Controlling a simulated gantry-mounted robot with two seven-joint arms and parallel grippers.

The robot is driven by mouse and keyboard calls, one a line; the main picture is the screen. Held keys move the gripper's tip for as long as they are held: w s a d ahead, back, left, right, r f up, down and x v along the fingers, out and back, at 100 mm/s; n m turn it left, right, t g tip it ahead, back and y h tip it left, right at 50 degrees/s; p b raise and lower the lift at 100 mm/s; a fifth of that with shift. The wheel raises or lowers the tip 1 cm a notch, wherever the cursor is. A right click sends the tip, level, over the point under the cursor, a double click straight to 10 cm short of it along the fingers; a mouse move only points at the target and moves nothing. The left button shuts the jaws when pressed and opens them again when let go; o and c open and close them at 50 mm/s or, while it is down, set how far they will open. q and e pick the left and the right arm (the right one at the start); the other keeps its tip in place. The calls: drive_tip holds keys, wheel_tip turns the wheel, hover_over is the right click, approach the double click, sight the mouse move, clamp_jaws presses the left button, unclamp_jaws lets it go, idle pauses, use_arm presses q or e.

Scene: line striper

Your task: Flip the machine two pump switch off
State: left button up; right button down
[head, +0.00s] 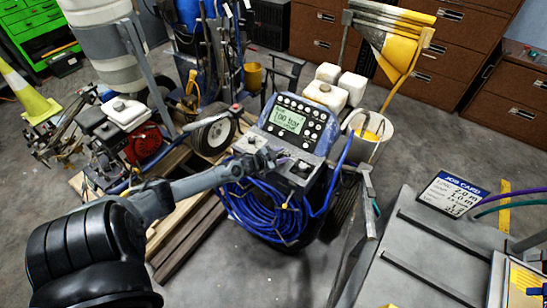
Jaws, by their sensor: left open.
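A line-striping machine with a grey control panel (287,124) stands in the middle. Its lit display (290,121) reads what looks like 100 bar, with rows of round buttons around it. Below the panel is a grey switch box (296,172) with a small dark switch (301,168) on its right part; its position is too small to tell. My left gripper (268,158) is open at the left part of this box, just below the panel, and hides some of it. I cannot tell whether it touches. No label naming machine two is readable. My right gripper is not in view.
A coiled blue hose (262,212) hangs below the switch box. Another machine with a red engine (143,143) stands on a wooden pallet at left. A white bucket (367,135) is behind right. A grey cart (430,255) with a job card (455,193) fills the lower right.

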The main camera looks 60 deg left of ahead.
use_arm(q)
drive_tip(key=p+v, duration=0.3)
drive_tip(key=v, duration=0.7)
drive_tip(key=shift+s, duration=0.25)
drive_tip(key=shift+r, duration=0.15)
